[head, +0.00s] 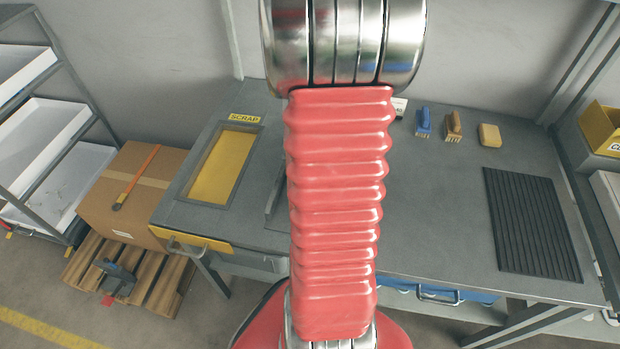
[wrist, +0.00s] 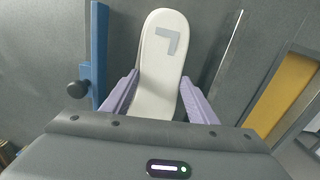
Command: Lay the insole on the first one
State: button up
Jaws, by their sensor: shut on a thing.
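The white insole (wrist: 161,62) shows in the wrist view, with its rounded end at the top of the picture and a grey L-shaped mark near that end. My gripper (wrist: 160,98) has a pale purple finger on each side of the insole and is shut on it. The insole's near end is hidden behind the dark gripper body. I cannot tell whether another insole lies beneath it. In the head view my own arm covers the middle, and neither the insole nor my gripper shows.
A blue upright with a dark knob (wrist: 98,58) stands left of the insole, and a thin metal plate (wrist: 224,62) right. The yellow scrap opening (head: 217,167) is on the bench's left. Brushes, a yellow block (head: 490,135) and a ribbed black mat (head: 532,224) lie on the right.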

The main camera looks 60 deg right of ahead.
jog(key=shift+f, duration=0.35)
jog(key=o, duration=1.1)
notch_tip(320, 180, up, 14)
jog(key=shift+f, duration=0.15)
dwell(1.2)
